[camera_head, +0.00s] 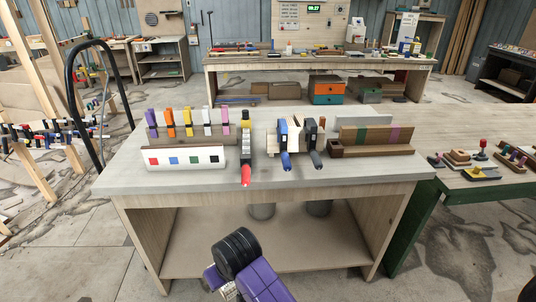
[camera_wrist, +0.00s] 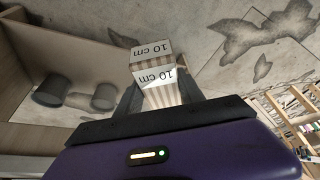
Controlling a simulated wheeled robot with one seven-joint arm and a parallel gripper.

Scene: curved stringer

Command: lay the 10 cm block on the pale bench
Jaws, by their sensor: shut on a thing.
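The 10 cm block (camera_wrist: 152,62) is pale with stripes and has "10 cm" printed on two faces. It shows in the wrist view between the dark fingers of my gripper (camera_wrist: 160,92), which is shut on it. The pale bench (camera_head: 330,175) stands in the middle of the head view, with a light grey top and wooden sides. My purple and black arm parts show low in front of this bench in the head view. I cannot make out the block in that view. Bare floor and part of a wooden shelf lie behind the block in the wrist view.
Clamps in several colours (camera_head: 245,150), a white panel with coloured squares (camera_head: 185,158) and wooden blocks (camera_head: 375,137) occupy much of the bench top. Its front strip is mostly clear, apart from clamp handles. A green-framed bench (camera_head: 470,190) stands at right, a black hoop (camera_head: 100,95) at left.

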